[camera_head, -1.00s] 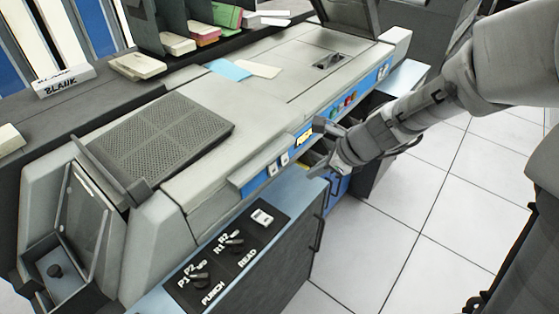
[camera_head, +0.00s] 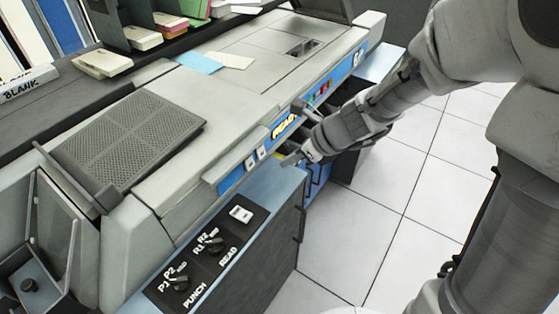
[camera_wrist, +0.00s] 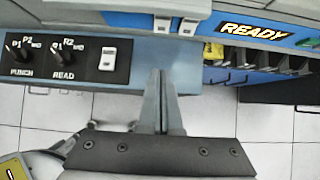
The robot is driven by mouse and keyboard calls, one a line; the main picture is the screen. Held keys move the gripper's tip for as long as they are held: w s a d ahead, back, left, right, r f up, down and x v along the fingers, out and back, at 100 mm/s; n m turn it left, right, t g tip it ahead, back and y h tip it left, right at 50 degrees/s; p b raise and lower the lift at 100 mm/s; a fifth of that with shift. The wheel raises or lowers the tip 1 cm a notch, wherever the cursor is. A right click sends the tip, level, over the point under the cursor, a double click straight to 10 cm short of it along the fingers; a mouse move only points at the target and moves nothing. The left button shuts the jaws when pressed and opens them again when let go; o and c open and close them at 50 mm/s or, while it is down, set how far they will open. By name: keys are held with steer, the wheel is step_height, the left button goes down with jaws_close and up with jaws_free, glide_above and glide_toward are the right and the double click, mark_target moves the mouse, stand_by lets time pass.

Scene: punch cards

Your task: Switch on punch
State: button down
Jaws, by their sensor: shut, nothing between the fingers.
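The black control panel (camera_head: 212,258) on the low blue-topped cabinet carries a PUNCH knob (camera_head: 180,284) and a READ knob (camera_head: 215,245), both with small dark levers. A white switch (camera_head: 241,213) sits beside READ. In the wrist view the PUNCH knob (camera_wrist: 17,52) is at the far left, then the READ knob (camera_wrist: 62,57) and the white switch (camera_wrist: 108,58). I cannot tell exactly which label the PUNCH lever points at. My gripper (camera_wrist: 158,76) is shut and empty, in front of the cabinet edge and right of the panel. It also shows in the head view (camera_head: 290,160), apart from the knobs.
A lit READY sign (camera_head: 285,127) and two white buttons are on the card machine's blue front strip. The machine (camera_head: 190,120) stands behind the cabinet, with cards on top. Drawers are under the strip at the right. Tiled floor (camera_head: 400,230) is clear in front.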

mark_target(250, 161)
steer(key=b+x, duration=0.3)
steer(key=x, duration=0.6)
steer(key=shift+w+a, duration=0.3)
steer(key=shift+a, duration=0.25)
steer(key=shift+w+a, duration=0.25)
steer(key=shift+a, duration=0.25)
steer(key=shift+w+a, duration=0.35)
steer(key=shift+a, duration=0.1)
steer(key=shift+f, duration=0.1)
